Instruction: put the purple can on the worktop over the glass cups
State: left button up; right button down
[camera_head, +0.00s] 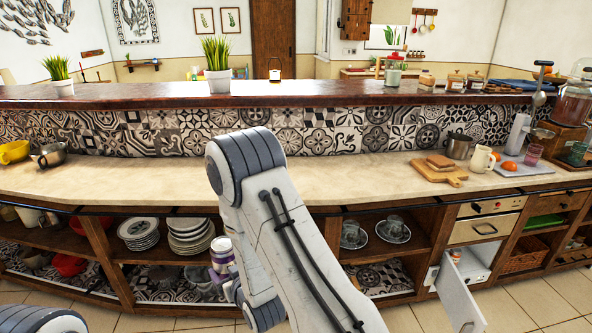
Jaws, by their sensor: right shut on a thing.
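The purple can (222,252), purple and white with a pale top, is upright in front of the lower shelves, left of my right forearm. My right gripper (226,274) is shut on it, mostly hidden behind my arm. The worktop (345,176) is a pale counter above the shelves. Glass cups (352,231) on saucers stand in the compartment under the worktop, right of my arm; another glass cup (393,226) stands beside them. The worktop above them is bare. Only a grey piece of my left arm shows at the bottom left; its gripper is out of view.
A cutting board with bread (438,173), a pot (458,146) and a white mug (483,159) stand right of the bare worktop stretch. A cabinet door (458,297) hangs open at lower right. A raised wooden ledge (300,98) runs behind.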

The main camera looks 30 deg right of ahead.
aim_at(379, 176)
jog(key=u, duration=1.15)
jog(key=i, duration=2.05)
jog(key=z, duration=3)
jog(key=i, duration=0.45)
jog(key=z, duration=0.05)
